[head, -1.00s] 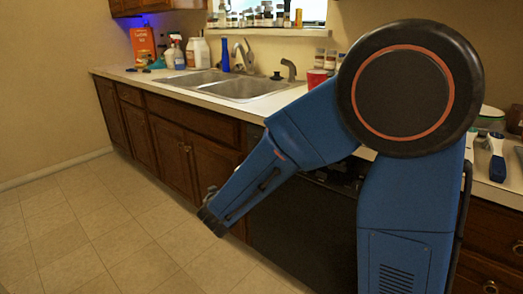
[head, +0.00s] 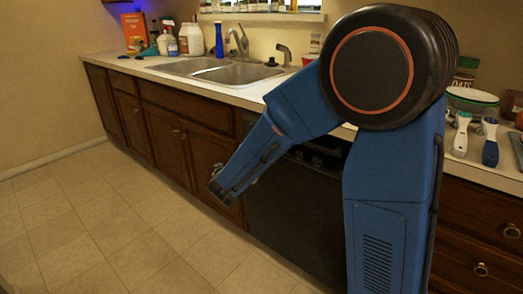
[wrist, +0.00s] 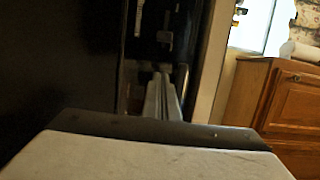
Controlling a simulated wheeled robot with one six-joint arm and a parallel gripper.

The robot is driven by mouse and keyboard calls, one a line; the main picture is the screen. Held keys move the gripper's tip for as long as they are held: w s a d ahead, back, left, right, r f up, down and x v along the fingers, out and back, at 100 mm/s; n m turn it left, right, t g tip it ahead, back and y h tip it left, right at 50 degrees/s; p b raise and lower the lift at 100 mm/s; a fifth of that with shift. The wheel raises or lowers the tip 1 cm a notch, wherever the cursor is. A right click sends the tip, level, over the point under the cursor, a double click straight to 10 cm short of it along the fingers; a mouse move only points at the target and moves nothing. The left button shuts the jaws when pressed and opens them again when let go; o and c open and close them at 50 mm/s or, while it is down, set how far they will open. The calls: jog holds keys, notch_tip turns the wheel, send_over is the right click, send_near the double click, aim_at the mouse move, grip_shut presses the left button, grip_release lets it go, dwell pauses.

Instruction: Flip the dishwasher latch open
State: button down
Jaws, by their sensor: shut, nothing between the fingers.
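The dishwasher (head: 300,220) is a black front under the counter, partly covered by my arm in the head view. Its dark control strip (head: 325,152) runs along the top. In the wrist view the black door (wrist: 60,70) fills the left, with the recessed control strip (wrist: 150,50) upright beside it. A pale bar-like piece (wrist: 139,18) and dim grey parts show in that strip. I cannot tell which of them is the latch. My gripper (wrist: 163,82) is shut and empty, its fingertips over the strip; contact is unclear. The head view does not show the fingertips.
The pale counter edge (wrist: 208,60) runs close to the right of my fingers. The sink (head: 225,72), a blue bottle (head: 219,40) and brushes (head: 490,142) are on the counter. Wooden cabinets (head: 165,140) flank the dishwasher. The tiled floor (head: 110,215) is clear.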

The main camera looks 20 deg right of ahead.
jog(key=w, duration=0.6)
dwell(0.4)
jog(key=shift+w+a, duration=0.6)
jog(key=shift+w, duration=0.25)
jog(key=shift+w+a, duration=0.55)
jog(key=shift+w, duration=0.25)
